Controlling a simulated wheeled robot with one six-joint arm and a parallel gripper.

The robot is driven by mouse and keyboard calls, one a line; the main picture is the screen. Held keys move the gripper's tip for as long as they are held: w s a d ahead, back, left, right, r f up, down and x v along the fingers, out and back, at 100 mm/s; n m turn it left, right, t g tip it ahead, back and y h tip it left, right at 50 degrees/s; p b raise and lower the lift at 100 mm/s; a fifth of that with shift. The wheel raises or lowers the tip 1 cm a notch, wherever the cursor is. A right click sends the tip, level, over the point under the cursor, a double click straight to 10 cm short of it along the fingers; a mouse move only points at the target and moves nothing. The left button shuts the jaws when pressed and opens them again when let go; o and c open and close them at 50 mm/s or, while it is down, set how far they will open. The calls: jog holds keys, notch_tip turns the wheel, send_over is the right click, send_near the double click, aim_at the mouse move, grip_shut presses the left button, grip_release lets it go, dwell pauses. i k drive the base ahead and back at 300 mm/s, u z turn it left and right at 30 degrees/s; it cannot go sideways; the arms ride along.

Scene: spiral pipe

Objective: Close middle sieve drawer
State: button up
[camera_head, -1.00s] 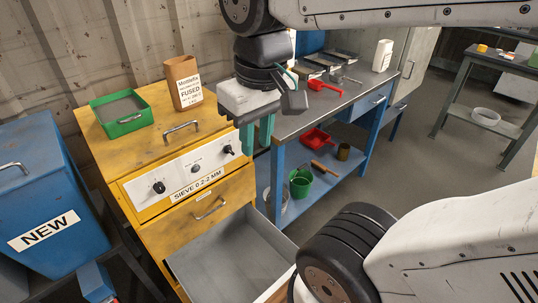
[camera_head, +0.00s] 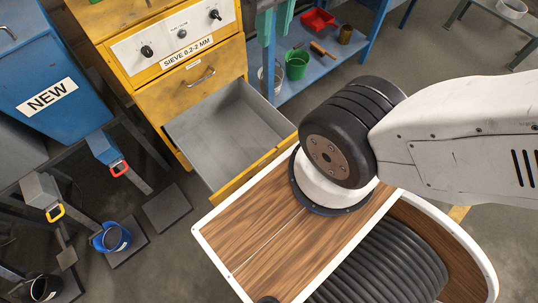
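The yellow sieve cabinet (camera_head: 150,25) stands at upper left, labelled "SIEVE 0.2-2 MM". One drawer (camera_head: 193,88) with a metal handle (camera_head: 200,78) is shut below the control panel. The drawer under it (camera_head: 215,125) is pulled far out. Its grey inside is empty, and its yellow front (camera_head: 232,184) lies close to my wooden-topped base. I cannot tell whether they touch. Only the green fingers of my gripper (camera_head: 276,22) show at the top edge, apart and empty, up and to the right of the open drawer. The rest of the gripper is out of frame.
A blue bench shelf (camera_head: 330,68) at right of the cabinet holds a green bucket (camera_head: 297,64), a red scoop (camera_head: 318,20) and a brush (camera_head: 322,49). A blue "NEW" bin (camera_head: 50,85) and buckets (camera_head: 112,238) stand at left. Some floor lies bare left of my base.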

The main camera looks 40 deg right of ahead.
aim_at(231, 136)
jog(key=k, duration=0.5)
jog(key=u, duration=1.2)
jog(key=k, duration=0.55)
jog(key=z, duration=1.25)
